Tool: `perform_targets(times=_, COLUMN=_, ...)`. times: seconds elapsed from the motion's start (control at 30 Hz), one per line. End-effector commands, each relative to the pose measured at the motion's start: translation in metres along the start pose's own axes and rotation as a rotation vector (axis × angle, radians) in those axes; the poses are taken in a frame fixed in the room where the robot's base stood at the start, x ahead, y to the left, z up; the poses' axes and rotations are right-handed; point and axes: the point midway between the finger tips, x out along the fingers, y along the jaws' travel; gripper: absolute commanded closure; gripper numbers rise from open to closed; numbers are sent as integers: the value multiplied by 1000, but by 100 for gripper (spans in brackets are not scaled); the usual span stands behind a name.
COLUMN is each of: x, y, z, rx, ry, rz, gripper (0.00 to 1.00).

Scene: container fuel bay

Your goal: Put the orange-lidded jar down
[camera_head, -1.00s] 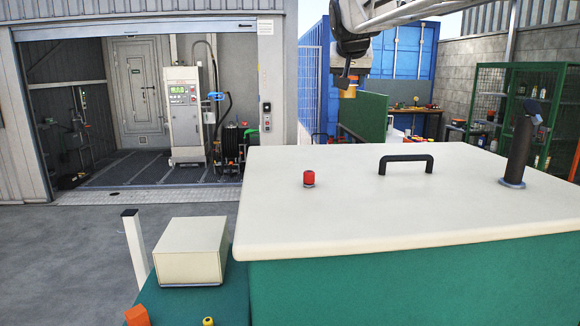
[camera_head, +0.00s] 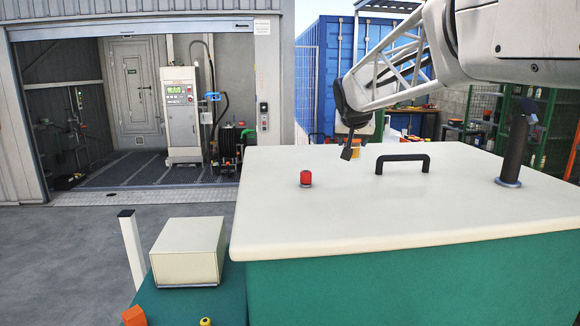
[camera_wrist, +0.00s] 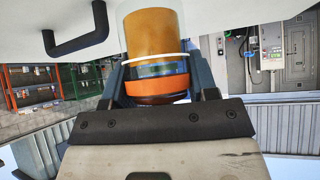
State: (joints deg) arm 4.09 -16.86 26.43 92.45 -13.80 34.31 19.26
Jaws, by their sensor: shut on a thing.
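The jar has an orange lid (camera_wrist: 158,90) and a clear body with amber contents (camera_wrist: 160,32). In the wrist view it appears upside down, with the lid nearest my gripper (camera_wrist: 158,84). My gripper's two fingers are shut on it, one on each side. In the head view my gripper (camera_head: 351,147) is beyond the far edge of my white-topped base. Only a small orange-yellow part of the jar (camera_head: 357,141) shows beside it. The jar's bottom end and whatever lies beneath it are hidden in both views.
My base's white top carries a red button, a black handle and a dark post. Beyond it stand a blue container (camera_head: 335,75) and green mesh shelving (camera_head: 483,110). A grey dispenser cabinet (camera_head: 181,115) stands in the open bay at left.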

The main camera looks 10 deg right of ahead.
Motion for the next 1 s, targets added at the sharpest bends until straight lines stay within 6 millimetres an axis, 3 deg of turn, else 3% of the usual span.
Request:
perform_targets(times=0.2, x=14, y=0, z=14, rx=0, ry=2, rz=0, gripper=74)
perform_targets(times=0.57, x=15, y=0, z=15, rx=0, ry=1, rz=0, gripper=74)
perform_targets(times=1.0, x=44, y=-6, z=-8, rx=0, ry=0, rz=0, gripper=74)
